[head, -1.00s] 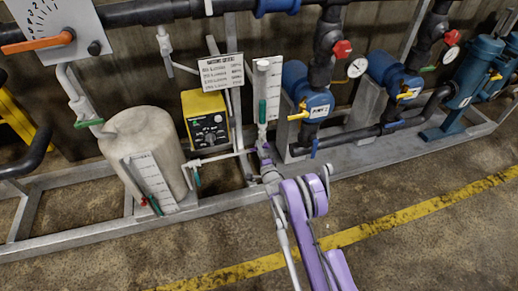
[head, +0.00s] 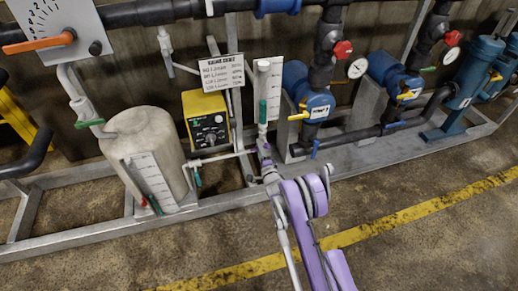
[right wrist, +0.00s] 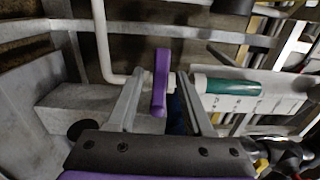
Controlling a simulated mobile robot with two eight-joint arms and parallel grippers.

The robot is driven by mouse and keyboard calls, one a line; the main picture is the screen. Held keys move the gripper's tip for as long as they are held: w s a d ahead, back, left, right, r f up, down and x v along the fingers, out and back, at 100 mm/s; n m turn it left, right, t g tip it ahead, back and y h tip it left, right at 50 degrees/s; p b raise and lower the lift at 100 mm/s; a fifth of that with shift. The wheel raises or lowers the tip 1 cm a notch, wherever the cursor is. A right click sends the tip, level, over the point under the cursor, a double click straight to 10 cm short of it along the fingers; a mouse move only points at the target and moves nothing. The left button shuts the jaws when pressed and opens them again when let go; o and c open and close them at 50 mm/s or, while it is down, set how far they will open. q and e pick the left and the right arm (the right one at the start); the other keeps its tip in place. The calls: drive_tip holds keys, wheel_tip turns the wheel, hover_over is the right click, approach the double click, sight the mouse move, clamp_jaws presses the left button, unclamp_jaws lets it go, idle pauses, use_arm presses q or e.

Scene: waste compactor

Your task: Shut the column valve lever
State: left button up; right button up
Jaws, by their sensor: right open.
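The column valve lever is a purple handle (right wrist: 161,82) in the right wrist view. It lies across the line of the white fitting and clear column (right wrist: 225,86) with its green content. My right gripper (right wrist: 160,92) is open, with one grey finger on each side of the lever; I cannot tell whether either touches it. In the head view the column (head: 263,100) stands upright in front of a white scale board. My right gripper (head: 268,172) is at its foot, where a small purple part (head: 264,150) shows and the gripper hides some of the valve. My left gripper is not in view.
A yellow control box (head: 206,120) and a pale tank (head: 143,150) stand left of the column. A blue pump (head: 308,90) with a yellow lever is close on its right. The frame's grey rail (head: 90,238) runs along the front; the floor before it is clear.

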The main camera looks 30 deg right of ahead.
drive_tip(key=p+v, duration=0.1)
drive_tip(key=v, duration=0.9)
drive_tip(key=shift+s, duration=0.2)
drive_tip(key=shift+a+r, duration=0.1)
drive_tip(key=shift+a, duration=0.05)
